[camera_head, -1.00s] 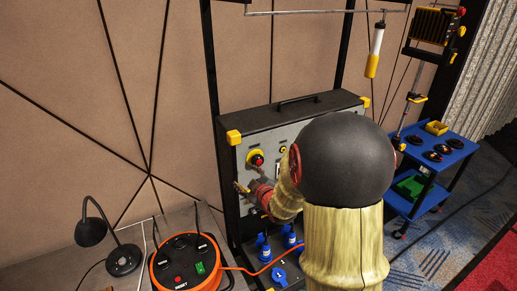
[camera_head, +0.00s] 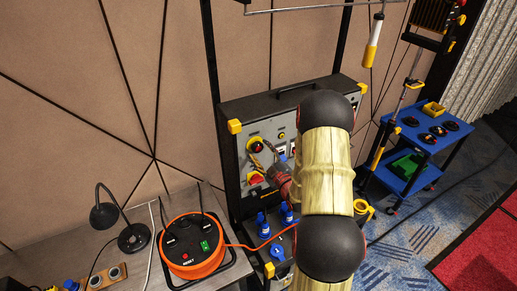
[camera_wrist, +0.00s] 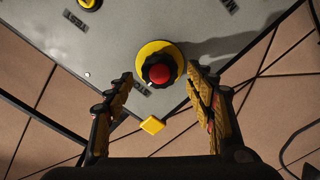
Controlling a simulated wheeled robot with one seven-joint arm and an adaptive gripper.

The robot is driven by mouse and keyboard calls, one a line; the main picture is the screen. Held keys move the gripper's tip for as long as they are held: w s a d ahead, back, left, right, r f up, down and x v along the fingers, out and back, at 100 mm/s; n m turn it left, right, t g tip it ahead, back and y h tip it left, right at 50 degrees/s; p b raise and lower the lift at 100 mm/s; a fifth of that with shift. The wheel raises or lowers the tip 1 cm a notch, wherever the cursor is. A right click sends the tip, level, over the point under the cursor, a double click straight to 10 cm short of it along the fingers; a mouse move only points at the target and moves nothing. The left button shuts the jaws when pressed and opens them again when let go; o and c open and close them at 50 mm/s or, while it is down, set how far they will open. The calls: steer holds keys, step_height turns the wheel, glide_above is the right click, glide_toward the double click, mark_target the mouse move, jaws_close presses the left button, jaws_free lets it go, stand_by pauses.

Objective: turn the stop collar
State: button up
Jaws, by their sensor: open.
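The stop collar (camera_wrist: 147,72) is a black ring around a red mushroom button (camera_wrist: 160,68) on a round yellow plate, on the grey panel face. In the head view the red button (camera_head: 256,146) sits at the upper left of the panel. My gripper (camera_wrist: 160,76) is open, with its two yellow-and-black fingers left and right of the yellow plate in the wrist view. Nothing is between the fingers except the view of the button. In the head view my gripper (camera_head: 264,156) is close to the button; contact cannot be told.
The panel box (camera_head: 290,101) also carries a red-and-yellow switch (camera_head: 254,180) below the button and blue sockets (camera_head: 262,220) underneath. An orange cable reel (camera_head: 191,262) and a black lamp (camera_head: 104,215) stand on the bench at left. A blue cart (camera_head: 440,143) stands at right.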

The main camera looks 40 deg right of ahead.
steer(key=shift+x, duration=0.95)
steer(key=shift+c, duration=1.4)
steer(key=c, duration=0.9)
